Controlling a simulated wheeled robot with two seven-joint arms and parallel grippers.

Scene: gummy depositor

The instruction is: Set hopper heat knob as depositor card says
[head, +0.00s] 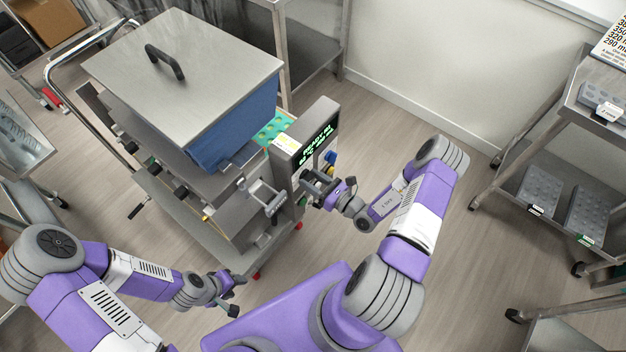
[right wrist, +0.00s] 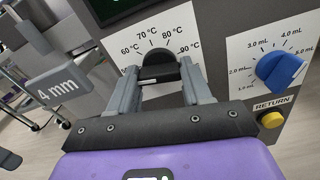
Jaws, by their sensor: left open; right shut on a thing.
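The black hopper heat knob (right wrist: 158,66) is on the depositor's grey front panel, under a white scale marked 60, 70, 80 and 90 °C. My right gripper (right wrist: 160,80) is shut on this knob, one finger on each side. I cannot tell exactly which mark the knob points to. In the head view my right gripper (head: 318,187) is at the panel of the depositor (head: 318,112). A small white and yellow card (head: 285,144) lies on the depositor; its text is too small to read. My left gripper (head: 226,290) is open and empty, low in front of the cart.
A blue volume knob (right wrist: 280,70) with an mL scale and a yellow RETURN button (right wrist: 271,120) are right of the heat knob. A shelf rack (head: 540,140) stands at right. Floor between is clear.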

